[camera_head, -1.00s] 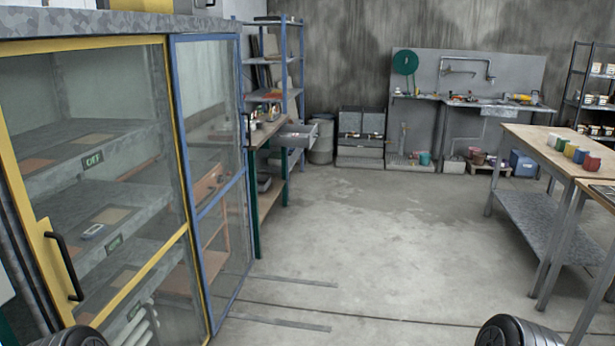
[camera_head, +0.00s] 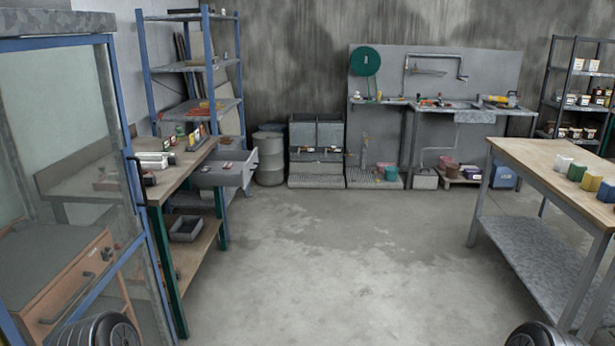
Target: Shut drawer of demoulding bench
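A wooden-topped bench with dark green legs (camera_head: 168,262) stands at the left, beyond the blue-framed glass panel. It appears to be the demoulding bench. A grey metal drawer (camera_head: 217,179) sticks out from its right side, well open into the room. Small items lie in the drawer, too small to make out. Neither of my grippers shows. Only dark rounded parts of my arms show at the bottom left and bottom right edges, far from the drawer.
The blue-framed glass panel (camera_head: 128,150) stands close at the left, with an orange-brown cabinet (camera_head: 70,285) behind it. A blue shelf rack (camera_head: 192,68) and a drum (camera_head: 268,157) stand beyond the bench. The middle floor (camera_head: 330,265) is clear.

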